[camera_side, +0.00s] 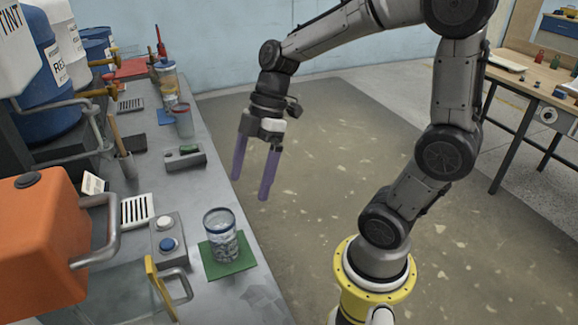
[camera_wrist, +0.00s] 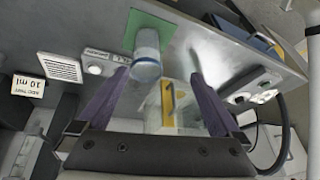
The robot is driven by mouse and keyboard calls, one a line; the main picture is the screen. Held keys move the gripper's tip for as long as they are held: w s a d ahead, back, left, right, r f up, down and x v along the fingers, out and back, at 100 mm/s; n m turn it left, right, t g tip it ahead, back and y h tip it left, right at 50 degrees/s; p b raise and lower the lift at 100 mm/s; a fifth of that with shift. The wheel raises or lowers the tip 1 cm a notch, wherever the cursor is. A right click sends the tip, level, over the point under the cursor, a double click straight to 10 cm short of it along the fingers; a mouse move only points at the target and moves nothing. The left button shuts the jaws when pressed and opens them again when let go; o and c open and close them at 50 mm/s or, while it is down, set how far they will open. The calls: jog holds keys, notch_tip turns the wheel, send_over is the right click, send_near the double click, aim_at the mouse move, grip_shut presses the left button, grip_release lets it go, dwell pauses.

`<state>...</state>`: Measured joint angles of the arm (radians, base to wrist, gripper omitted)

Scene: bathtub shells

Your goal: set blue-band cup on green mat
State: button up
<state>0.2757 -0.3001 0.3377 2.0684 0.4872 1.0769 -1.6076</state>
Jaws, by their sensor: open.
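A clear cup with a blue band at its rim (camera_side: 221,238) stands upright on the green mat (camera_side: 243,262), near the front edge of the grey bench. In the wrist view the same cup (camera_wrist: 147,44) is seen from above, with the mat (camera_wrist: 152,20) under it. My gripper (camera_side: 250,188) is open and empty, its two purple fingers pointing down. It hangs beyond the bench edge, farther back than the cup and apart from it. In the wrist view the fingers (camera_wrist: 158,75) show with nothing held between them.
A button box (camera_side: 168,242) sits just left of the mat. An orange machine with a handle (camera_side: 50,235) and a yellow plate (camera_side: 159,290) are near it. More cups (camera_side: 183,122) stand farther back on the bench.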

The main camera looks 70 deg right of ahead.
jog(key=s+d+r+m+t+h, duration=0.2)
jog(key=s+r+m+t+h, duration=0.1)
jog(key=s+m, duration=0.7)
jog(key=shift+r+m+t+h, duration=0.3)
jog(key=shift+m+t+h, duration=0.4)
jog(key=shift+m, duration=0.5)
